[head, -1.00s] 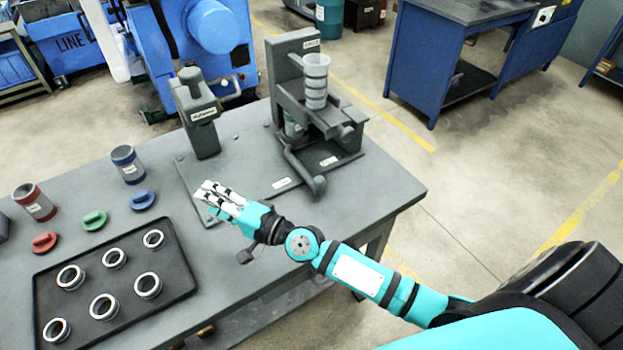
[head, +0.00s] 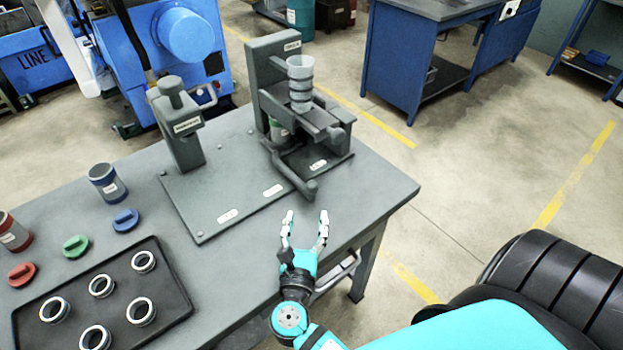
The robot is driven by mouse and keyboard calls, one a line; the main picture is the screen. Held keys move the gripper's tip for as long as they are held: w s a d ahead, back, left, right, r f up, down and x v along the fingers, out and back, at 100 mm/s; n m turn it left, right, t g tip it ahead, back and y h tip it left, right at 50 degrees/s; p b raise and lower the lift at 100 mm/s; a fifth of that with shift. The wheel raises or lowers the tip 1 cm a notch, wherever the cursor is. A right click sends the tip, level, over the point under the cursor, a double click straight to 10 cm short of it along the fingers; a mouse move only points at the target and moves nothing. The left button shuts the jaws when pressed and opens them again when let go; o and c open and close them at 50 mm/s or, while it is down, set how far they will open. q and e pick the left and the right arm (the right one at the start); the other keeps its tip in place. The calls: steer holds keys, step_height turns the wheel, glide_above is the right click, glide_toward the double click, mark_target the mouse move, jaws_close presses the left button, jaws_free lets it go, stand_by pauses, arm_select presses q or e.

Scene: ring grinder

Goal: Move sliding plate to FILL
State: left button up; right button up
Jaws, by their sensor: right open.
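The grinder station (head: 268,75) stands on the grey base plate at the back right of the table. A clear ribbed cup (head: 300,85) stands upright on its sliding plate (head: 318,117). A handle (head: 290,170) reaches from the station toward the front. Labels show on the station and base plate, but I cannot read them. My right gripper (head: 305,218) is open and empty, its fingers spread and pointing toward the station. It is in front of the handle, apart from it, near the table's front edge. My left gripper is not in view.
A dark grey press-like device (head: 178,125) stands left of the station. A black tray (head: 170,275) with several metal rings lies at the front left. Beside it are containers, such as a blue one (head: 107,183), and red, green and blue lids. The table right of the station is clear.

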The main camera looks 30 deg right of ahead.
mark_target(311, 188)
steer(key=p+x, duration=0.2)
steer(key=x, duration=0.8)
steer(key=shift+w+r+p, duration=0.1)
steer(key=shift+w+p, duration=0.1)
steer(key=shift+p, duration=0.15)
steer(key=shift+x, duration=0.85)
steer(key=c, duration=1.1)
jaws_close()
steer(key=shift+f, duration=0.3)
